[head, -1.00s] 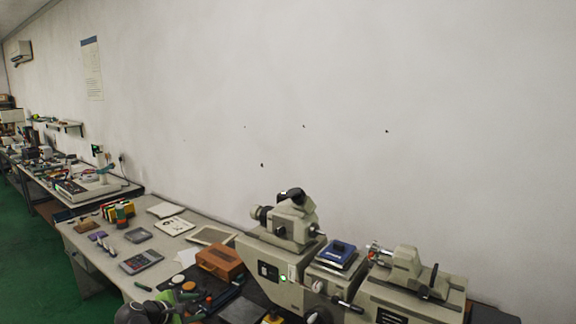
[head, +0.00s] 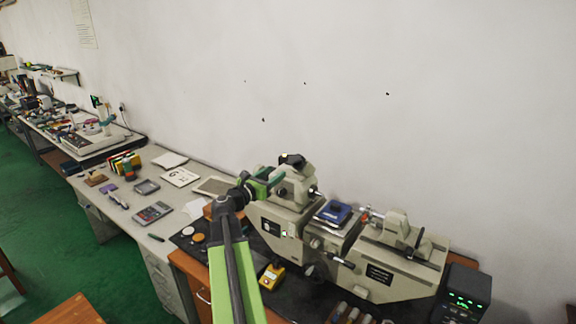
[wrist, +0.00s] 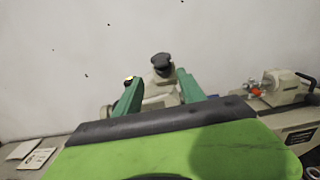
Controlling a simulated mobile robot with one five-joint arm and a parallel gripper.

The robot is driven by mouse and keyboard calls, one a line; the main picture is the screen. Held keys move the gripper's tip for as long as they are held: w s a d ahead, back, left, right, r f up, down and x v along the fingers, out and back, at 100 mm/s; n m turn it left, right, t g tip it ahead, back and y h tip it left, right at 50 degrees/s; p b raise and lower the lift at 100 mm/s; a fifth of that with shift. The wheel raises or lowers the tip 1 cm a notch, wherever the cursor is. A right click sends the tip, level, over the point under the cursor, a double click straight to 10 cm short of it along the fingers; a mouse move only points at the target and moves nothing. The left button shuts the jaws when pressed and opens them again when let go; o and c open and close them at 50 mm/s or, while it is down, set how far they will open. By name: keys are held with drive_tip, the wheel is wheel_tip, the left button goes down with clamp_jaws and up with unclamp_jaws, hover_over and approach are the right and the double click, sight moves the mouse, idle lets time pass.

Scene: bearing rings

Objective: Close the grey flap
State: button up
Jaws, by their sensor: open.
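I cannot pick out a separate grey flap for certain. A grey-beige measuring machine (head: 375,262) stands on the bench, with an eyepiece head (head: 297,182) at its left end. My gripper (head: 268,180) is in front of and just left of this head, with green fingers. In the wrist view my gripper (wrist: 155,80) is open and empty, its two fingers spread. A black-topped knob (wrist: 162,66) of the head shows between the fingers, beyond them. I cannot tell whether anything touches. My arm hides part of the machine's left side and the bench.
A blue-topped block (head: 335,212) sits mid-machine. A black box with green digits (head: 466,290) stands at the right, a yellow block (head: 272,276) in front. A calculator (head: 153,212) and papers (head: 180,177) lie on the left bench. The wall (head: 400,90) is close behind.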

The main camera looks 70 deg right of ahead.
sight(287, 164)
drive_tip(key=x, duration=0.9)
drive_tip(key=shift+d, duration=0.4)
drive_tip(key=shift+c, duration=0.5)
clamp_jaws()
